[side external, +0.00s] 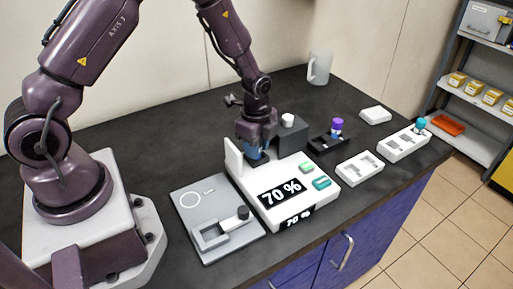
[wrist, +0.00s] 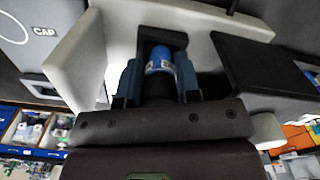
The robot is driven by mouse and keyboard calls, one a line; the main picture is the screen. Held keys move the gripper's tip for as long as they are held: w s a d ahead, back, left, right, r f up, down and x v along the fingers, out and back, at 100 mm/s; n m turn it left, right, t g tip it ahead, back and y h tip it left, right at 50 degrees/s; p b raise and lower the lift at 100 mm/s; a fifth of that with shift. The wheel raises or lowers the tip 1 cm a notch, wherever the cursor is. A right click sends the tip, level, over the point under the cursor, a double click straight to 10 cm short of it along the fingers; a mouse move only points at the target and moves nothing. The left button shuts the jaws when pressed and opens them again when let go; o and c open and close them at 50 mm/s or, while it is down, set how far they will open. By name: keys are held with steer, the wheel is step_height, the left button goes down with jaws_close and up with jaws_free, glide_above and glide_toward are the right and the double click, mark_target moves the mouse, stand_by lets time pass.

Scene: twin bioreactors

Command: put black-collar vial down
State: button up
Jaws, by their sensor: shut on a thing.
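My gripper (side external: 257,153) points down over the back left part of the white device (side external: 285,212) with the "70 %" display. In the wrist view my gripper (wrist: 159,78) is shut on a vial (wrist: 160,60) with a bright blue part and a small white label. A dark section sits below the blue, between the fingers; I cannot tell clearly whether it is the black collar. In the side view the fingers mostly hide the vial. Whether it touches the device cannot be told.
A grey plate (side external: 190,221) with a black-ended fixture lies left of the device. A black holder (side external: 322,146) with a purple-topped vial (side external: 337,124), white slotted trays (side external: 360,168) and a white mug (side external: 320,67) are farther right.

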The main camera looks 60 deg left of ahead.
step_height(320, 180, up, 3)
steer(key=shift+f, duration=0.15)
steer(key=s+d+r, duration=0.2)
steer(key=s+r, duration=0.8)
steer(key=s, duration=0.4)
steer(key=w, duration=0.6)
steer(key=w+n, duration=0.1)
steer(key=w, duration=0.5)
steer(key=w+a+n, duration=0.1)
steer(key=w, duration=0.5)
steer(key=shift+w+a+f, duration=0.1)
steer(key=shift+w+f, duration=0.15)
steer(key=shift+w, duration=0.05)
steer(key=w+f+n, duration=0.1)
steer(key=w+f, duration=0.2)
steer(key=w, duration=0.4)
steer(key=w+f+n, duration=0.2)
steer(key=w, duration=0.5)
glide_toward(319, 145)
step_height(319, 145, down, 6)
steer(key=shift+r, duration=0.1)
